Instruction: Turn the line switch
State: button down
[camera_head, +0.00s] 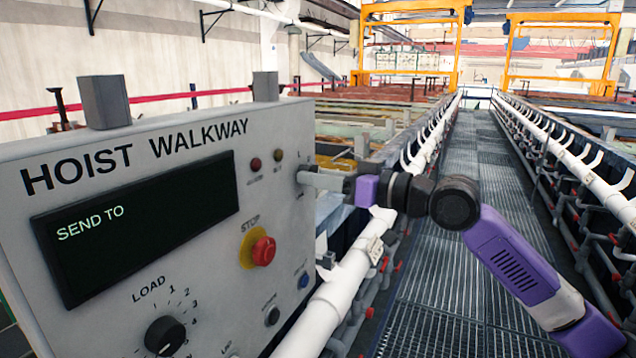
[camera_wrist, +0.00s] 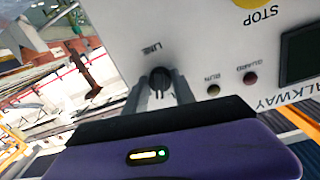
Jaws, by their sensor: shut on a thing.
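The line switch (camera_wrist: 160,78) is a small dark round knob under the word LINE on the light grey hoist walkway panel (camera_head: 215,270). In the wrist view my gripper (camera_wrist: 158,90) has a grey finger on either side of the knob and is shut on it. In the head view my gripper (camera_head: 308,179) reaches from the right to the panel's upper right corner. There its fingers hide the switch and most of its label.
The panel also carries a dark display (camera_head: 140,225) reading SEND TO, a red stop button (camera_head: 263,250), a load dial (camera_head: 165,335), and a blue button (camera_head: 303,280). White pipes (camera_head: 345,290) run beside the panel. A grated walkway (camera_head: 440,290) lies open to the right.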

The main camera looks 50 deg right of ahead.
jog(key=shift+r+m+p, duration=0.1)
jog(key=shift+m+p, duration=1.95)
jog(key=shift+m, duration=1.75)
jog(key=c, duration=1)
grip_release()
jog(key=shift+c, duration=0.2)
jog(key=b+v, duration=0.2)
jog(key=v, duration=0.5)
jog(key=shift+s+d, duration=0.2)
jog(key=shift+s, duration=0.2)
jog(key=shift+r, duration=0.1)
